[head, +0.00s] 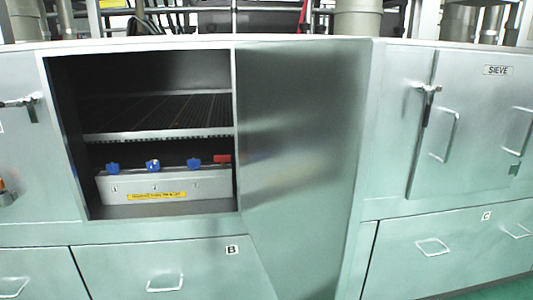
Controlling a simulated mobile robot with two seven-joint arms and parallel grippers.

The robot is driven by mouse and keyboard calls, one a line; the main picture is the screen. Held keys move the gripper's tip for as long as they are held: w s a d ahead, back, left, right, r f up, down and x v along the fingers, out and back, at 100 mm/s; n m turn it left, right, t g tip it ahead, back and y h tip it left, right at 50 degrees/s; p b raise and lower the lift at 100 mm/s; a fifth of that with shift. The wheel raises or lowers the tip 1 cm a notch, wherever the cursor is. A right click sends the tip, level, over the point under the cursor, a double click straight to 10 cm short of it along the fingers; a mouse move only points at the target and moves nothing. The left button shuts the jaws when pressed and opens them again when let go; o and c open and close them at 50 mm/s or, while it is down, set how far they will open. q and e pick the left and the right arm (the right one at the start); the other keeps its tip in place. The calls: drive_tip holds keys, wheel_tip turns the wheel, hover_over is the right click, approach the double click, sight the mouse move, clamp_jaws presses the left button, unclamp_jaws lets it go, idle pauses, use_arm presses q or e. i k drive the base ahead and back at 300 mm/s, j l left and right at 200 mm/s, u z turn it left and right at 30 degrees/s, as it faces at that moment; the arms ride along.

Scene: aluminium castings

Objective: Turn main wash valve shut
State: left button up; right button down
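A pale grey valve box (165,185) stands on the floor of an open cabinet, under a shelf. Three blue handles stand along its top: a left one (112,168), a middle one (152,165) and a right one (194,163). A red handle (222,159) sits at the far right end, close to the cabinet's right side. Small marks and a yellow label (156,196) are on the box front; the label is too small to read surely. I cannot tell which handle is the main wash valve. Neither of my grippers is in view.
The cabinet door (300,150) stands open on the right of the opening. A slatted shelf (160,113) crosses above the handles. A closed SIEVE cabinet (480,120) is at right, and drawer B (165,270) is below. A small orange part (3,184) shows at the left edge.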

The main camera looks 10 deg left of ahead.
sight(222, 158)
drive_tip(key=j+z, duration=0.1)
drive_tip(key=z, duration=0.25)
drive_tip(key=j+z, duration=0.15)
drive_tip(key=z, duration=0.2)
drive_tip(key=i+j+z, duration=0.1)
drive_tip(key=z, duration=0.25)
drive_tip(key=j+z, duration=0.25)
drive_tip(key=k+j+z, duration=0.1)
drive_tip(key=j+z, duration=0.2)
drive_tip(key=j, duration=0.15)
drive_tip(key=k+j+z, duration=0.15)
drive_tip(key=j, duration=0.25)
drive_tip(key=j+z, duration=0.1)
drive_tip(key=j, duration=0.25)
drive_tip(key=k, duration=0.05)
